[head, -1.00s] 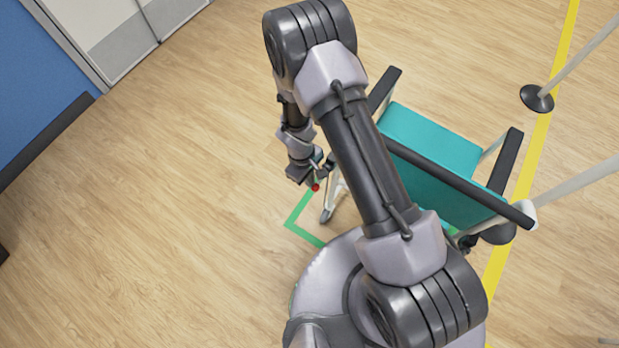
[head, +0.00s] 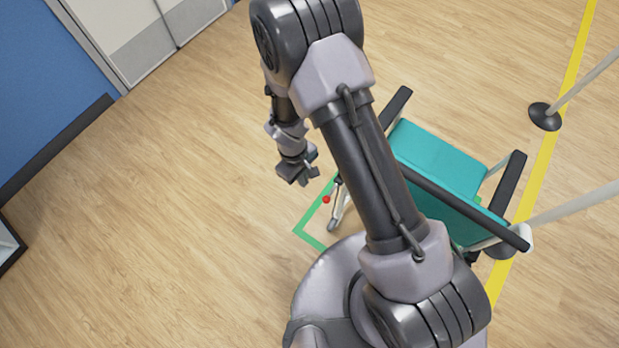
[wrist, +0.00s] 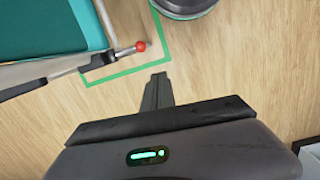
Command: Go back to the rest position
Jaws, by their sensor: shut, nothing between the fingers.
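My gripper (head: 308,178) hangs over the wood floor, to the upper left of a red knob (head: 326,199) and apart from it. In the wrist view its fingers (wrist: 158,82) are together with nothing between them. The red knob also shows in the wrist view (wrist: 140,46), at the end of a short lever on the side of a teal chair (wrist: 55,25). The chair (head: 440,160) has dark armrests and is partly hidden behind my arm in the head view.
Green tape (head: 312,212) marks the floor around the chair. A yellow line (head: 549,135) and posts with round dark bases (head: 545,117) lie beyond it at the right. A blue wall (head: 45,85) and a grey-white door (head: 130,40) stand upper left.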

